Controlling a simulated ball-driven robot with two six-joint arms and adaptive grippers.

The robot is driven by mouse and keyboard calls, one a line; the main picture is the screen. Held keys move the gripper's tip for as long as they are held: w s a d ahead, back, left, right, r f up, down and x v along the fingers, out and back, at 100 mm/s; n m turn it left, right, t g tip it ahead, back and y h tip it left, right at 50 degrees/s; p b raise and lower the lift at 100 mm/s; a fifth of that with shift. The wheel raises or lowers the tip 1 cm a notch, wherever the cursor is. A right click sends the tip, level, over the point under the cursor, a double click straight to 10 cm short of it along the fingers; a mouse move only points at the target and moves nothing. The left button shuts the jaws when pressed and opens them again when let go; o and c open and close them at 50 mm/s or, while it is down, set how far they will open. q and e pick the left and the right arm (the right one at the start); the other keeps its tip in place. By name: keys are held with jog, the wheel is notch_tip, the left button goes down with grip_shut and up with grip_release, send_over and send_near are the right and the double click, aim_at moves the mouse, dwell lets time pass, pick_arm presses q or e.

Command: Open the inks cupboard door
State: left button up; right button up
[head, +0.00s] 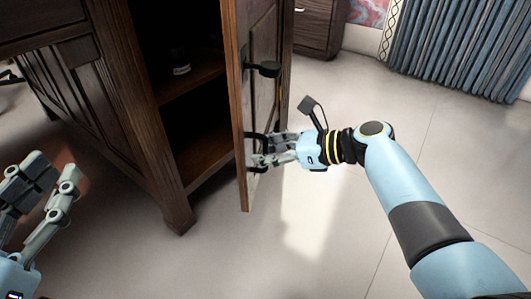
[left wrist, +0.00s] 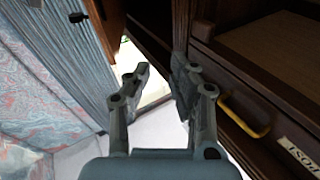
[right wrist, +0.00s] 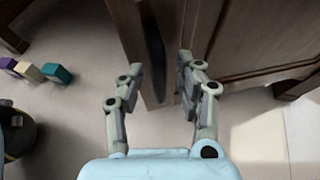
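The dark wooden cupboard door (head: 244,110) stands open at the desk's front. The cupboard's inside shows, with a shelf (head: 205,78) and a small dark bottle with a pale label (head: 181,66). My right gripper (head: 258,150) is at the door's lower free part, beside a black handle. In the right wrist view its fingers are apart, with the door's edge (right wrist: 158,85) and a dark handle (right wrist: 154,50) just beyond and between them. Contact cannot be told. My left gripper (head: 48,185) is open and empty at the lower left, away from the door.
The left wrist view shows a yellow handle (left wrist: 243,118) and a POST label (left wrist: 298,154). Coloured blocks (right wrist: 28,70) lie on the floor in the right wrist view. Floor (head: 320,220) right of the door is clear.

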jog(key=shift+w+a+f, duration=0.1)
jog(key=shift+a, duration=0.15)
pick_arm(q)
jog(key=shift+w+d+r+t, duration=0.1)
jog(key=shift+w+r+t, duration=0.1)
jog(key=shift+r, duration=0.3)
jog(key=shift+w+r+t, duration=0.1)
jog(key=shift+r+t, duration=0.1)
jog(key=shift+r, duration=0.3)
pick_arm(e)
jog(key=shift+c, duration=0.2)
grip_shut()
